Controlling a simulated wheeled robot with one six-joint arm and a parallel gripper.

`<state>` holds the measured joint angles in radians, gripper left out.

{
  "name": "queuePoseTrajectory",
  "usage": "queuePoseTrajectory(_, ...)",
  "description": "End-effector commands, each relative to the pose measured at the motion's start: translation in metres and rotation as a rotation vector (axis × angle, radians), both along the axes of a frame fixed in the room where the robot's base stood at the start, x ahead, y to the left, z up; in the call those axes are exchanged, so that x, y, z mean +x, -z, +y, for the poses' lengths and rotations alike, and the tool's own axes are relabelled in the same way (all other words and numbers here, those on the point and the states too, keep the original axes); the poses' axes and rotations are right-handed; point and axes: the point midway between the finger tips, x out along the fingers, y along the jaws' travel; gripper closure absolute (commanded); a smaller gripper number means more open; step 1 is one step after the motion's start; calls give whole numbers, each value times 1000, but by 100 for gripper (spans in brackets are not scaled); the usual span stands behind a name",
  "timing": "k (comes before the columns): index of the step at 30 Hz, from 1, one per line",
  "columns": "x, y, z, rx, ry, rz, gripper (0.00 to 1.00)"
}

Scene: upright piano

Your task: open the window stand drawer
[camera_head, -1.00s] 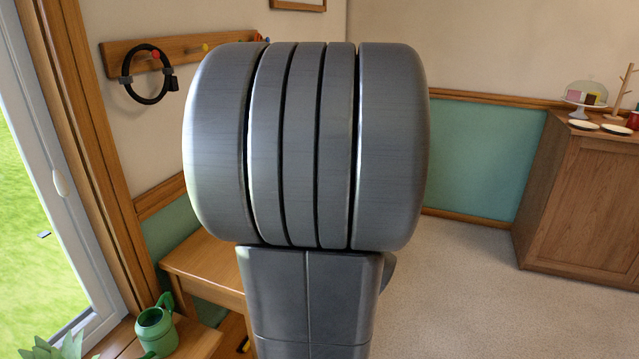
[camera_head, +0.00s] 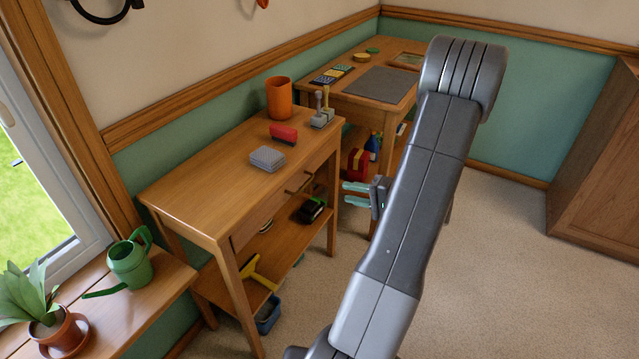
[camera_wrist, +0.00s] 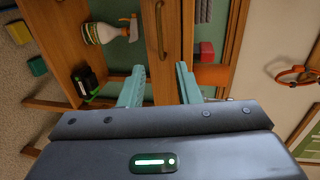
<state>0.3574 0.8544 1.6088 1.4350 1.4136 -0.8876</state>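The window stand (camera_head: 185,190) is a wooden table with a drawer under its top and a lower shelf. Its drawer front (camera_head: 262,216) looks shut and carries a brass bar handle (camera_head: 298,183). In the wrist view the sideways drawer front (camera_wrist: 172,65) and its handle (camera_wrist: 160,30) show ahead of my gripper. My gripper (camera_head: 356,194) is open and empty, to the right of the handle in the head view. Its two teal fingers also show in the wrist view (camera_wrist: 160,86), with the handle apart from them, beyond the gap.
On the stand are a grey ribbed block (camera_head: 267,159), a red stapler (camera_head: 284,134) and an orange pot (camera_head: 279,98). A spray bottle (camera_wrist: 108,30) is on the lower shelf. A desk (camera_head: 345,80) stands behind. Carpet (camera_head: 510,290) is clear at right.

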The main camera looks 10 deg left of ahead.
Motion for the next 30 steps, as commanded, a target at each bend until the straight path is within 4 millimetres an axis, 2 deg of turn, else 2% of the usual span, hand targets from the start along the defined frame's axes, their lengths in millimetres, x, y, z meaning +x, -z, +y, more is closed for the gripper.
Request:
queuePoseTrajectory(5, 7, 5, 24, -1, -5, 1, 70)
queuePoseTrajectory(12, 24, 17, 72, -1, -8, 3, 70)
queuePoseTrajectory(18, 36, 24, 105, -2, -6, 3, 70)
queuePoseTrajectory(24, 43, 28, 121, -2, -3, 3, 70)
queuePoseTrajectory(30, 44, 28, 124, -2, -2, 3, 70)
